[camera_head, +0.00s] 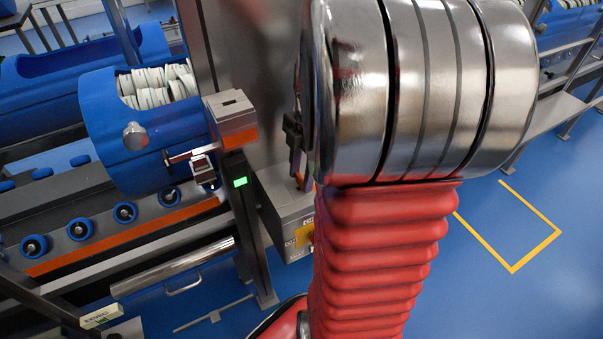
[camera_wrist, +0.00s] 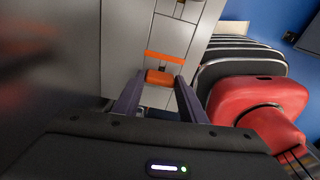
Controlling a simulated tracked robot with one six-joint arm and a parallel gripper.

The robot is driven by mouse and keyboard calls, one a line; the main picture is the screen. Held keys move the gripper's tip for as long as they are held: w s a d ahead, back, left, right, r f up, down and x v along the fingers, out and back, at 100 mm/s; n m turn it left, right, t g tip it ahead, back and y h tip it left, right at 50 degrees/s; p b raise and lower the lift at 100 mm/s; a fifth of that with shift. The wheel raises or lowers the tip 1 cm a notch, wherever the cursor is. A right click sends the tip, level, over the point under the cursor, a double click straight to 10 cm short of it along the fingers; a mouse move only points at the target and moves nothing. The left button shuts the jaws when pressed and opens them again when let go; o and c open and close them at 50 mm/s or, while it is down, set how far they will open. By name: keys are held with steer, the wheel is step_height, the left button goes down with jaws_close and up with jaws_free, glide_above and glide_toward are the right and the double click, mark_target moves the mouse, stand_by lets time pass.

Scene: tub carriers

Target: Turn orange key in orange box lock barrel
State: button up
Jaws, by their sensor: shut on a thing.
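In the wrist view, my gripper (camera_wrist: 159,80) is shut on the orange key (camera_wrist: 160,76), whose broad orange head shows between the two dark fingertips. An orange strip (camera_wrist: 165,57) on a grey surface lies just beyond the key. The lock barrel is hidden behind the key and fingers, so I cannot tell how far the key is in or how it is turned. In the head view, my arm covers most of the gripper; only dark finger parts (camera_head: 294,135) show at its left, above a grey box (camera_head: 283,215) with a yellow patch.
A blue tub (camera_head: 110,110) holding pale rolls rests on a carrier at left, beside a grey block with an orange band (camera_head: 237,139). A post bears a lit green lamp (camera_head: 240,182). Blue floor with a yellow outline (camera_head: 512,271) lies open at right.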

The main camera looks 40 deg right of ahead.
steer(key=o, duration=1.2)
steer(key=r, duration=0.4)
steer(key=d+r, duration=0.1)
steer(key=r, duration=0.8)
steer(key=shift+s+d+r, duration=0.15)
steer(key=shift+d+r, duration=0.15)
steer(key=shift+d, duration=0.05)
steer(key=shift+s, duration=0.1)
